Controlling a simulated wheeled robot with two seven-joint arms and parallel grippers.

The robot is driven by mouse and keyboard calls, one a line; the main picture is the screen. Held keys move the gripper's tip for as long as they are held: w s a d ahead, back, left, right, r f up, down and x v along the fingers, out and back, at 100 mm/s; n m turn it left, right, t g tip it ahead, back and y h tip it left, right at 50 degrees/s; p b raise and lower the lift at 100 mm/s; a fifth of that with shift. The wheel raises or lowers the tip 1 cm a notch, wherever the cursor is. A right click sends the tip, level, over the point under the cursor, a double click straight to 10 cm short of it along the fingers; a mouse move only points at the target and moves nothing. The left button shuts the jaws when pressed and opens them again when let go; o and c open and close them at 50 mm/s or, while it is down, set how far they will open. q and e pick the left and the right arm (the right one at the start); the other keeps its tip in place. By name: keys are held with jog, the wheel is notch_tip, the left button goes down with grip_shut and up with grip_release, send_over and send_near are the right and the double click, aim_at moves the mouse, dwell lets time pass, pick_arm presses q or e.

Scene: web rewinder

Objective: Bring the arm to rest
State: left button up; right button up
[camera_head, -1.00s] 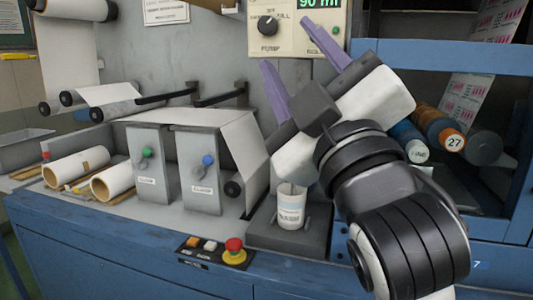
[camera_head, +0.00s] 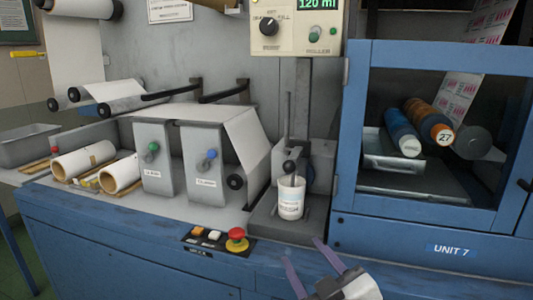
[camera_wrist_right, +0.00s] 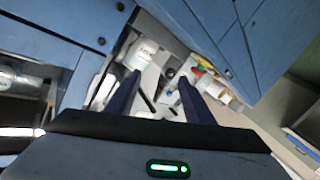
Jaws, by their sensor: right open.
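My right gripper (camera_head: 304,255) is low at the bottom middle of the head view, in front of the blue bench edge. Its two purple fingers are spread apart with nothing between them. The open fingers also show in the right wrist view (camera_wrist_right: 158,80), pointing toward the bench. Most of the right arm is outside the head view. My left gripper is not in view.
A white labelled cup (camera_head: 290,203) stands upright on a grey stand, near the gripper. A red emergency button (camera_head: 236,235) is left of the gripper. The control panel (camera_head: 298,28) reads 120 ml. The blue cabinet (camera_head: 432,228) is at right.

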jog(key=s+d+f+m+g, duration=0.1)
jog(key=s+f, duration=0.2)
jog(key=f, duration=0.3)
jog(key=s+d+f+m+g+h, duration=0.1)
jog(key=s+f+g, duration=0.15)
jog(key=f, duration=0.45)
jog(key=s+d+f+m, duration=0.1)
jog(key=s+d+f, duration=0.1)
jog(key=s+f, duration=0.3)
jog(key=s+d+f+m+g, duration=0.1)
jog(key=s+d+f+g, duration=0.1)
jog(key=s+f, duration=0.5)
jog(key=s+d+f+m+g, duration=0.2)
jog(key=s+f, duration=0.6)
jog(key=shift+f+h+p, duration=0.15)
jog(key=shift+h+p, duration=0.25)
jog(key=shift+p, duration=0.05)
